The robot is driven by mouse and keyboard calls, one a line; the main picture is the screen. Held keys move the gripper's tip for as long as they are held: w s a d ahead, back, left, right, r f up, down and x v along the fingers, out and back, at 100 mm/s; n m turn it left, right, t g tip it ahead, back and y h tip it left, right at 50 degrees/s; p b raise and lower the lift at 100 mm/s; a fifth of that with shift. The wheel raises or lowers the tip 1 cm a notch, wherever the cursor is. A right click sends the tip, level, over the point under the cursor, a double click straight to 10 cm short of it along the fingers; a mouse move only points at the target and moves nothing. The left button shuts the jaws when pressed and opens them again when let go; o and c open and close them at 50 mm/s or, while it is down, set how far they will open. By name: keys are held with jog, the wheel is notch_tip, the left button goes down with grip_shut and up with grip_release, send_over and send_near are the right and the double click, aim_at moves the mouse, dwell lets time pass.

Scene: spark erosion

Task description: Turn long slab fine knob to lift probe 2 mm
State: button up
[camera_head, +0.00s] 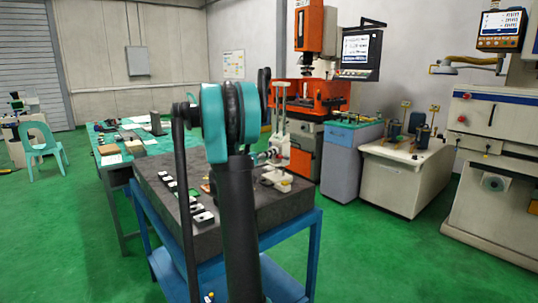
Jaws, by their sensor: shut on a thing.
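The long slab (275,207) is a dark, thick block on a blue frame, in the middle of the head view. A pale stand with an upright post (281,120) stands on it, right of my arm, its light base (276,181) resting on the slab. My gripper (268,156) shows small and partly hidden behind my arm, at the stand's left side at mid-height. It is shut on what appears to be the fine knob there. The knob itself and the probe tip are too small or covered to make out.
Several small blocks (203,218) lie in a row on the slab's left part. A green-topped table (108,160) stands behind left. An orange machine (312,95) stands behind the stand, a blue-grey cabinet (340,175) to its right. Green floor (390,255) is open at front right.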

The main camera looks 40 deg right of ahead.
jog(key=o, duration=1.2)
jog(key=shift+s+a, duration=0.25)
jog(key=shift+a, duration=1)
jog(key=shift+s+a, duration=0.25)
jog(key=shift+a, duration=0.95)
jog(key=shift+s+a, duration=0.25)
jog(key=shift+a, duration=1)
jog(key=shift+c, duration=0.3)
